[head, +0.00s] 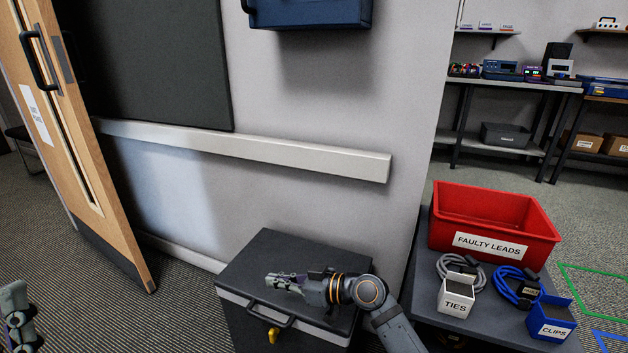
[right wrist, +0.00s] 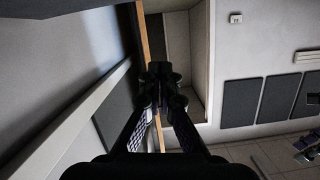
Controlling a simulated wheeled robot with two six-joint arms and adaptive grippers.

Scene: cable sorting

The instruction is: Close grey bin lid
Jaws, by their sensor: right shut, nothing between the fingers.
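The grey bin (head: 233,302) stands on the floor against the wall, at the bottom middle of the head view. Its dark lid (head: 268,249) lies flat over the top, and I see no open gap at the front edge. A dark handle and a yellow tag or lock (head: 273,335) are on its front. My right gripper (head: 268,281) is over the lid, pointing left, shut and empty; I cannot tell whether it touches the lid. It also shows shut in the right wrist view (right wrist: 160,72). My left gripper (head: 14,318) shows only partly at the lower left edge.
Right of the bin, a low table holds a red FAULTY LEADS bin (head: 490,215), coiled cables, a TIES box (head: 456,298) and a CLIPS box (head: 551,322). A white wall rail (head: 250,148) runs behind. A wooden door (head: 75,130) stands at left; the floor between is clear.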

